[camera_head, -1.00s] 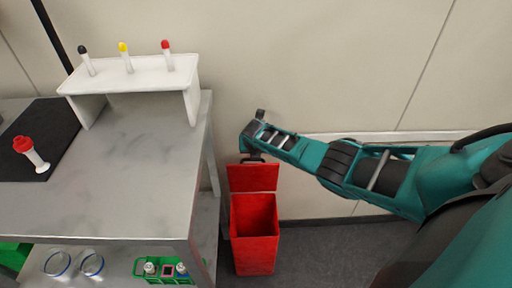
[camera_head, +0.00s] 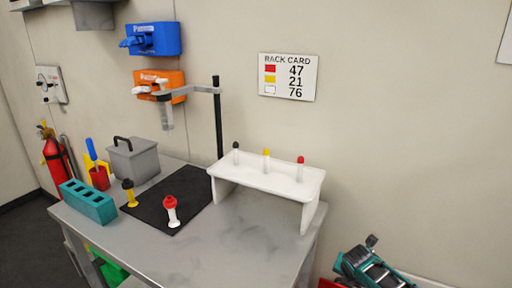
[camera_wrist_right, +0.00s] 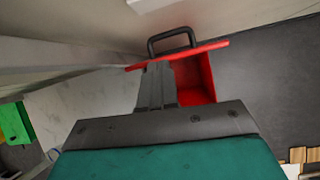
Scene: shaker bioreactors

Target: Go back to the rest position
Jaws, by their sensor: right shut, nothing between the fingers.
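My right gripper (camera_wrist_right: 157,75) is shut and empty in the wrist view, its fingers in front of a red bin (camera_wrist_right: 196,75). The bin's raised red lid has a black handle (camera_wrist_right: 172,38) just beyond the fingertips; I cannot tell whether they touch. In the head view only the wrist part of my right arm shows at the bottom right, beside the table, with a sliver of the red bin next to it. My left gripper is in neither view.
A grey table (camera_head: 255,235) carries a white rack (camera_head: 262,182) with three capped tubes, a black mat (camera_head: 150,212) with a red-capped tube (camera_head: 171,211), a teal block (camera_head: 88,202) and a grey box (camera_head: 134,158). A rack card (camera_head: 288,77) hangs on the wall.

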